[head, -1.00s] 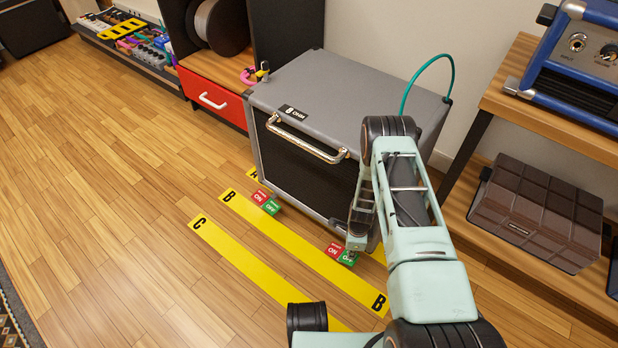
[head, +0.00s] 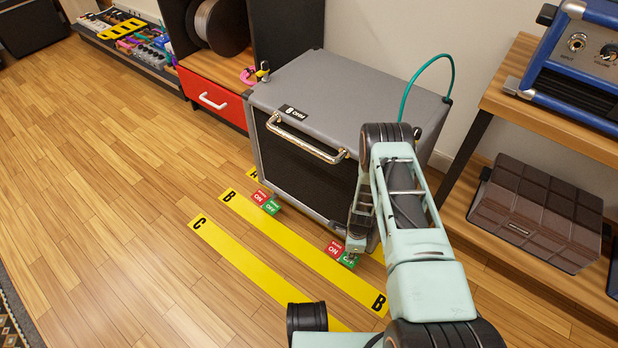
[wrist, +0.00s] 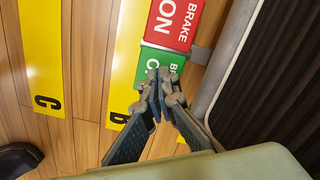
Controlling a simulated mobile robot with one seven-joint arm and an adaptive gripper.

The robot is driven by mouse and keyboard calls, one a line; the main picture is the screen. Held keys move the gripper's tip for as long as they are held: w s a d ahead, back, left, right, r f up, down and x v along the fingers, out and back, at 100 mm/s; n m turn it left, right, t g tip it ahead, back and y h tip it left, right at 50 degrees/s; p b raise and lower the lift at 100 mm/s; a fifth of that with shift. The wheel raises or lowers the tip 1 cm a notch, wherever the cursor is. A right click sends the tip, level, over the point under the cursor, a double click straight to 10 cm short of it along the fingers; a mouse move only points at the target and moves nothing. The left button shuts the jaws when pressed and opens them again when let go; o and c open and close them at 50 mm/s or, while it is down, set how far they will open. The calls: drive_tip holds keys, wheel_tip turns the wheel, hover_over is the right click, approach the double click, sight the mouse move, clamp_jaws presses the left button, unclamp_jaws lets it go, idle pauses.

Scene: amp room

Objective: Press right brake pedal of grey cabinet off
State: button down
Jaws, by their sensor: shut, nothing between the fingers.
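The grey cabinet (head: 335,100) stands on the wood floor with a black grille and a chrome handle. Its right brake pedal (head: 342,253) is at the front right foot, with a red ON half and a green OFF half; it also shows in the wrist view (wrist: 174,25). My gripper (head: 352,252) is low over the green half. In the wrist view my gripper (wrist: 157,85) is shut and empty, its fingertips overlapping the green half. Contact cannot be told. The left brake pedal (head: 265,201) is at the front left foot.
Yellow floor strips marked B (head: 300,250) and C (head: 250,268) lie before the cabinet. A wooden shelf (head: 505,100) with a blue amp and a brown box stands right. A red drawer (head: 213,98) is left. Floor at left is clear.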

drive_tip(key=shift+r+p, duration=2.25)
drive_tip(key=shift+r, duration=1.2)
